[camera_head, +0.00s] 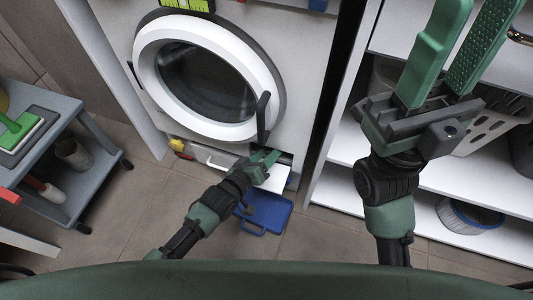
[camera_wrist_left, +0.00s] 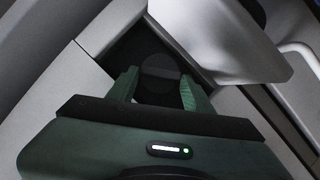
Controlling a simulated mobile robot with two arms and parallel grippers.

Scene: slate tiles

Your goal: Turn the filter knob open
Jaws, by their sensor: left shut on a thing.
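The white washing machine (camera_head: 290,50) stands ahead, with its round door (camera_head: 205,85) shut. Low on its front is an open recess, with a white flap (camera_head: 275,178) beside it. My left gripper (camera_head: 267,158) reaches into this recess. In the left wrist view its green fingers stand on both sides of the round dark filter knob (camera_wrist_left: 160,70), shut on it. A ridge crosses the knob's face, roughly level in that view. The head view does not show the knob, hidden by my gripper. My right gripper (camera_head: 462,30) is raised at the right, fingers apart and empty, tips partly cut off.
A blue tray (camera_head: 265,212) lies on the floor below the recess. White shelves (camera_head: 335,185) with a basket (camera_head: 490,130) and a blue-rimmed round filter (camera_head: 470,215) stand right. A grey cart (camera_head: 70,108) with a green brush (camera_head: 18,130) stands left.

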